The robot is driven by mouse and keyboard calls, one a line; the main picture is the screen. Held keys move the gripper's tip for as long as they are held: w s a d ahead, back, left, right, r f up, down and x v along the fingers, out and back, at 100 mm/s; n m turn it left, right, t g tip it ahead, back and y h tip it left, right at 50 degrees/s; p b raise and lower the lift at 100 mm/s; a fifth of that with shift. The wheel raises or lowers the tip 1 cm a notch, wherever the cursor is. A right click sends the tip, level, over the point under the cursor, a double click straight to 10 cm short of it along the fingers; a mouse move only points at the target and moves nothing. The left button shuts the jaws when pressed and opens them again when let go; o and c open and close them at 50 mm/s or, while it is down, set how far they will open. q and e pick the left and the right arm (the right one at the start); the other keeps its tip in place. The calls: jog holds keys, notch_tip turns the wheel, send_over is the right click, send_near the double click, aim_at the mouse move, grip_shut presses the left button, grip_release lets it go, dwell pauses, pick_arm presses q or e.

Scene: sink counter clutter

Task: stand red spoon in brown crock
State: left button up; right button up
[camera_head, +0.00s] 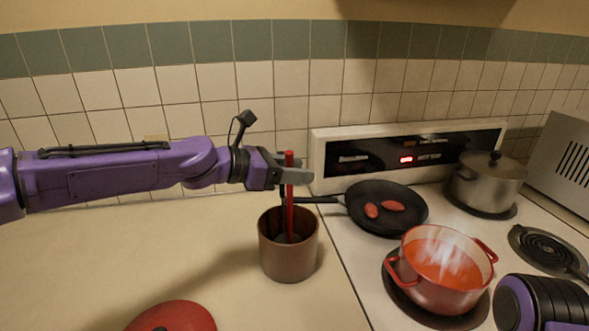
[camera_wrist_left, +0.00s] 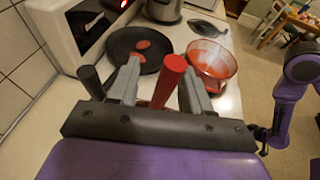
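The red spoon (camera_head: 289,215) stands nearly upright with its lower end inside the brown crock (camera_head: 288,262). The spoon's bowl is hidden in the crock. My left gripper (camera_head: 292,169) is above the crock at the upper part of the handle. In the left wrist view the red handle (camera_wrist_left: 167,82) is between the two fingers of my left gripper (camera_wrist_left: 160,90). The fingers look spread wider than the handle, with a gap on the left finger's side. My right arm shows at the lower right, but its gripper fingers are not visible.
A black pan (camera_head: 387,208) with red pieces, a steaming red pot (camera_head: 437,290) and a steel pot (camera_head: 486,185) stand on the stove. A red lid-like object (camera_head: 178,318) lies at the front. The counter (camera_head: 110,255) left of the crock is clear.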

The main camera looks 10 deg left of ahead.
pick_arm(q)
jog(key=p+v, duration=0.2)
jog(key=v, duration=0.8)
jog(key=shift+a+p, duration=0.2)
jog(key=shift+p, duration=0.15)
jog(key=shift+s+r, duration=0.1)
jog(key=shift+s, duration=0.05)
dwell(0.3)
